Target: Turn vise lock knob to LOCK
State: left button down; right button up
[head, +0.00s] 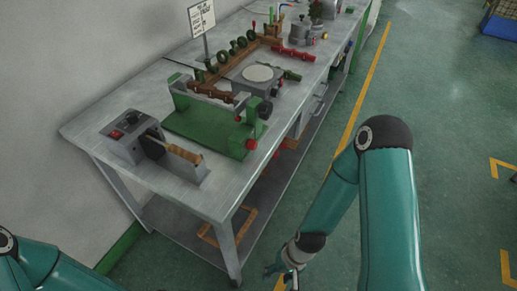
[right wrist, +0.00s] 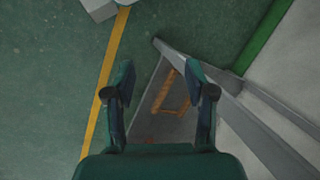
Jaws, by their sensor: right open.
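The green vise-like fixture (head: 205,130) stands on the near half of the grey workbench. A red knob (head: 251,144) is at its front right, with a smaller red knob (head: 238,118) above it. A black round knob (head: 265,109) is just behind. I cannot tell which is the lock knob, or read any LOCK mark. My right gripper (head: 282,270) is low, in front of the bench's near right leg, well below and apart from the fixture. In the right wrist view my right gripper (right wrist: 160,80) is open and empty, facing the floor and lower shelf. My left gripper is out of view.
The workbench (head: 90,130) has a lower shelf (head: 185,225) and grey legs. A grey device with a wooden-handled tool (head: 182,153) sits at its near left. A sign (head: 201,18), green rings and red parts stand farther back.

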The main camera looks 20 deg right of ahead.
jog(key=w+d+m+y+b, duration=0.1)
jog(key=d+m+y+b, duration=0.1)
jog(key=d+m+b, duration=0.15)
jog(key=m+t+y+b, duration=0.5)
jog(key=m+t+y, duration=0.25)
jog(key=t, duration=0.55)
send_near(256, 146)
jog(key=shift+m, duration=0.5)
jog(key=p+x, duration=0.1)
jog(key=x, duration=0.8)
jog(key=shift+w+f, duration=0.1)
jog(key=shift+c, duration=0.2)
grip_shut()
